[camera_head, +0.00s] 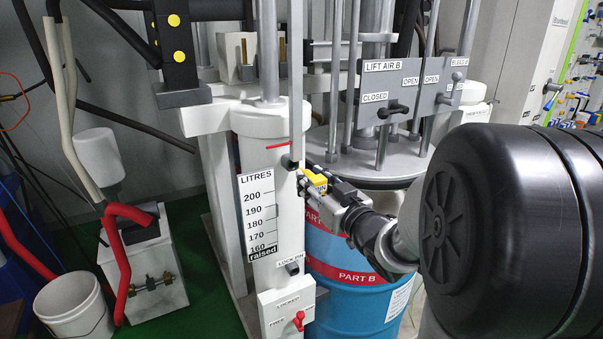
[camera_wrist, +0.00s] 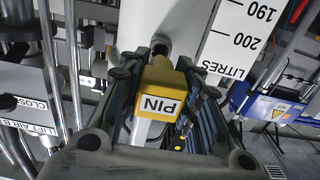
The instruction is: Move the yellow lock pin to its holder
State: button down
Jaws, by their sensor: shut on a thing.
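The yellow lock pin (camera_head: 317,180) is in my gripper (camera_head: 308,181), at the right side of the white column with the litres scale. In the wrist view the pin (camera_wrist: 160,92) shows its PIN label between the two fingers of my gripper (camera_wrist: 163,76). Its far end points at a dark round fitting (camera_wrist: 160,45) on the column. I cannot tell whether the shank is inside that fitting. A dark socket (camera_head: 292,268) labelled LOCK PIN, which looks like the holder, sits lower on the column, below my gripper.
The blue PART B drum (camera_head: 340,245) stands right behind my gripper. A lever plate (camera_head: 410,88) with air valves is above right. A red locking knob (camera_head: 299,320) is low on the column. A white bucket (camera_head: 75,310) stands at left.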

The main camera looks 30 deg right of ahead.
aim_at(320, 189)
jog(key=shift+s, duration=0.1)
dwell(0.3)
jog(key=shift+s, duration=1.95)
